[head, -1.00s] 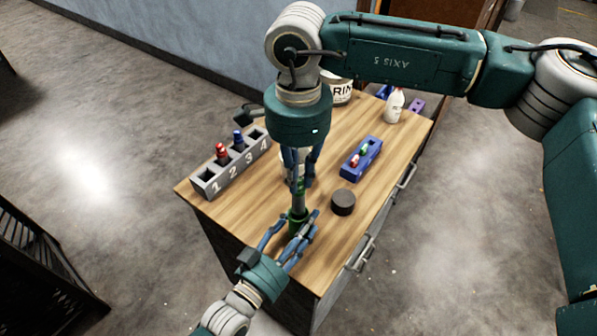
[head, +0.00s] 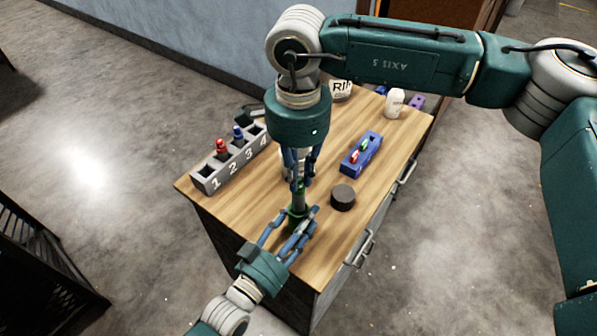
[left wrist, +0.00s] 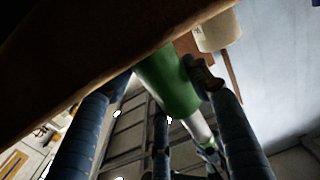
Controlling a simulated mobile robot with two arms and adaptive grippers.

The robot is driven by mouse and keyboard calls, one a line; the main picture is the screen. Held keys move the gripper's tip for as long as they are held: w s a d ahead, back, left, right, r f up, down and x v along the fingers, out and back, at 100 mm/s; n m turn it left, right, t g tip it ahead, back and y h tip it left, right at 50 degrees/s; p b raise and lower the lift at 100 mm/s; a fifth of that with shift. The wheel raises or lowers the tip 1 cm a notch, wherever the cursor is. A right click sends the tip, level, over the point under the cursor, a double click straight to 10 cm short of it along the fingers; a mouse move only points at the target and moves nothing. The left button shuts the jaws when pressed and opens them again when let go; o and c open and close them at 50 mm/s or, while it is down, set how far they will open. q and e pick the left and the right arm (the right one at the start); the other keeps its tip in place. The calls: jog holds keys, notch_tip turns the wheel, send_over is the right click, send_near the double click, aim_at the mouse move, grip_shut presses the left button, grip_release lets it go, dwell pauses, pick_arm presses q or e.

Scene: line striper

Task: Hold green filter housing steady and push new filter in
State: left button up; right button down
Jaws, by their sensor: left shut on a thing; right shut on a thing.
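The green filter housing (head: 296,218) stands upright near the table's front end, partly hidden by fingers in the head view. My left gripper (head: 298,220) is shut around it from the front. The grey cylindrical new filter (head: 299,198) stands upright in line above the housing. My right gripper (head: 300,181) points down from above and is shut on the filter's upper part. In the left wrist view the green housing (left wrist: 168,82) lies between my left fingers, with the pale filter (left wrist: 199,130) extending from its end. How deep the filter sits inside is hidden.
A grey numbered rack (head: 229,168) with red and blue pieces stands at the left edge. A blue tray (head: 362,157) with small red and green pieces and a dark round puck (head: 342,197) are on the right. A white bottle (head: 395,103) and a labelled jar (head: 341,91) stand behind.

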aim_at(299, 198)
pick_arm(q)
jog(key=shift+r, duration=0.1)
pick_arm(e)
jog(key=shift+f, duration=4.2)
dwell(0.7)
jog(key=c, duration=1.3)
grip_release()
jog(key=shift+r, duration=0.2)
jog(key=shift+r, duration=3.4)
pick_arm(q)
jog(key=o, duration=1.6)
jog(key=shift+c, duration=0.2)
